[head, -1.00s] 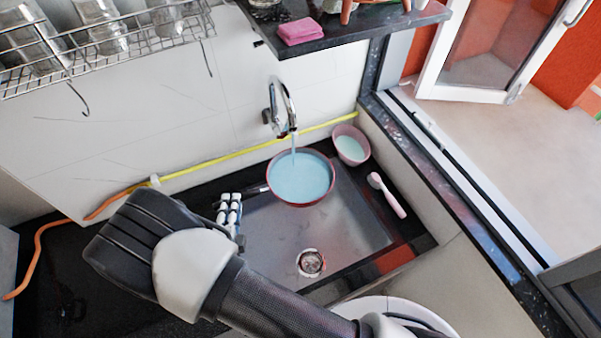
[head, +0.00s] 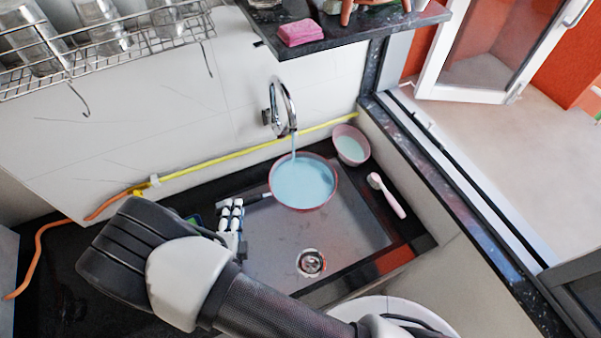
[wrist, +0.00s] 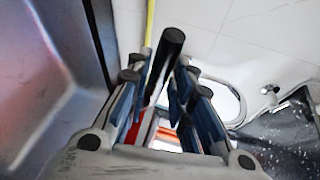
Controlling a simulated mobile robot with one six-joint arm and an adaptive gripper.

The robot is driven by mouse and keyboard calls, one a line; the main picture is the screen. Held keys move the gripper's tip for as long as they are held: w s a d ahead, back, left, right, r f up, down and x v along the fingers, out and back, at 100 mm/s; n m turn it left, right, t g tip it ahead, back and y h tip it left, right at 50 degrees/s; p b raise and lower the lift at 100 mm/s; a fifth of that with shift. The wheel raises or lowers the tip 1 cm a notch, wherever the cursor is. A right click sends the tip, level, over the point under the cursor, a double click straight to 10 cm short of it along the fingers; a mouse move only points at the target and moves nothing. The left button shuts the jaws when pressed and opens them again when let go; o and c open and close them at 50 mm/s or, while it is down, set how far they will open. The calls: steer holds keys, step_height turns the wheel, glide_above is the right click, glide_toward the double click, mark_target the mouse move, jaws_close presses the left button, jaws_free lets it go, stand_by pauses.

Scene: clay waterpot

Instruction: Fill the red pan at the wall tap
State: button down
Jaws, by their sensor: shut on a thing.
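The red pan (head: 336,186) is held in the sink under the wall tap (head: 290,105). A thin stream of water falls from the tap's spout into the back of the pan. Pale blue water (head: 302,182) covers the pan's inside, close up to the rim. My gripper (head: 233,212) is to the left of the pan, shut on its handle (head: 258,195). In the wrist view the dark handle (wrist: 170,48) stands between the fingers of my gripper (wrist: 170,85). The pan's bowl cannot be made out clearly there.
A pink bowl (head: 351,146) with pale contents stands at the sink's back right corner. A pink-handled brush (head: 386,194) lies on the right edge. The sink floor around the drain (head: 310,263) is clear. A yellow hose (head: 235,156) runs along the wall.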

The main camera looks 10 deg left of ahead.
steer(key=s+d, duration=0.5)
steer(key=s, duration=0.3)
steer(key=shift+s+d+p, duration=0.2)
steer(key=shift+s+p, duration=0.15)
steer(key=shift+r, duration=0.1)
